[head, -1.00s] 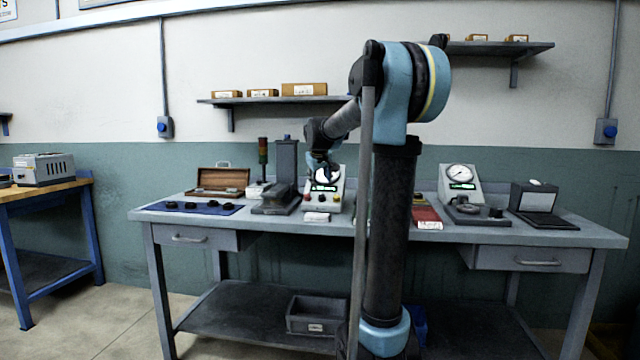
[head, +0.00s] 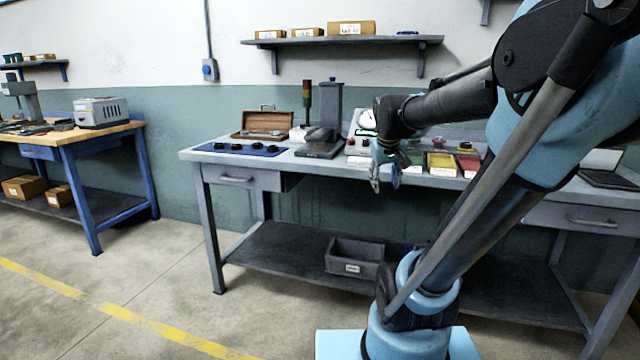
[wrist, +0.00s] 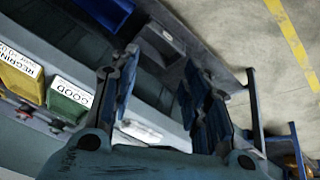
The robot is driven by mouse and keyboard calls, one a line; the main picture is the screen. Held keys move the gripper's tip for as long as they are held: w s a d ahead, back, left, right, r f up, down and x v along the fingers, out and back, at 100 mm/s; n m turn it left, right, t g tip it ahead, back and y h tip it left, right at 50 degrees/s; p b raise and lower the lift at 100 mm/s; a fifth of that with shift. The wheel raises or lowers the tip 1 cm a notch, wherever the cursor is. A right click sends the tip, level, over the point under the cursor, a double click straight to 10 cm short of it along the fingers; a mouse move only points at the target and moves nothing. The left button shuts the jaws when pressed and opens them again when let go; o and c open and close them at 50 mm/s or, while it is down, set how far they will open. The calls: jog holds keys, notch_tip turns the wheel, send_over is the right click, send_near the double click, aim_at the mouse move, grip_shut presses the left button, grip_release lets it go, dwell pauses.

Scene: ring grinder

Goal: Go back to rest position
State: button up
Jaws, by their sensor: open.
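My gripper (head: 385,180) hangs in front of the workbench's front edge in the head view, fingers pointing down, beside the middle of the bench. In the wrist view my gripper (wrist: 160,100) shows two fingers spread wide apart with nothing between them. My arm reaches from the right over the bench front. The grey workbench (head: 235,158) stands behind it. Part of the gauge unit behind the gripper is hidden by my arm.
A blue mat (head: 262,151) with several dark rings lies on the bench left. The green bin (wrist: 68,98) and yellow bin (wrist: 18,72) stand near the bench front. A grey crate (head: 340,262) sits on the lower shelf. Floor at left is clear.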

jog(key=s+f+m+g, duration=0.1)
jog(key=s+f, duration=0.7)
jog(key=s, duration=0.2)
jog(key=s+a+f+g+y, duration=0.1)
jog(key=s+f, duration=0.6)
jog(key=s, duration=0.3)
jog(key=shift+s+f+m+g, duration=0.25)
jog(key=shift+f+m+g, duration=0.15)
jog(key=shift+w+f, duration=0.2)
jog(key=shift+w, duration=0.3)
dwell(1.0)
